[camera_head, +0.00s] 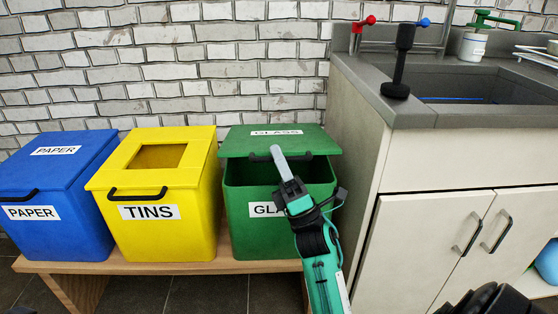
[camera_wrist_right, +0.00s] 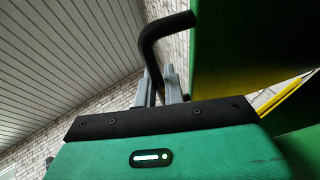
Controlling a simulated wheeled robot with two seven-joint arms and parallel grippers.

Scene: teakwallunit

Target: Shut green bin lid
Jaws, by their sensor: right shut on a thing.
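The green bin (camera_head: 237,230), labelled GLASS, stands at the right end of the wooden bench. Its green lid (camera_head: 235,146) is partly open, with a dark gap between its front edge and the bin's rim. The lid has a black handle (camera_head: 318,154), which also shows in the right wrist view (camera_wrist_right: 161,36). My right gripper (camera_head: 281,165) is at the lid's front edge, shut on this handle; its grey fingers (camera_wrist_right: 160,88) close around the bar in the wrist view. My right arm hides part of the bin's front. My left gripper is not in view.
A yellow TINS bin (camera_head: 196,232) and a blue PAPER bin (camera_head: 78,238) stand left of the green bin on the bench (camera_head: 150,265). A white cabinet (camera_head: 425,235) with a grey sink top (camera_head: 440,116) stands close on the right. A brick wall is behind.

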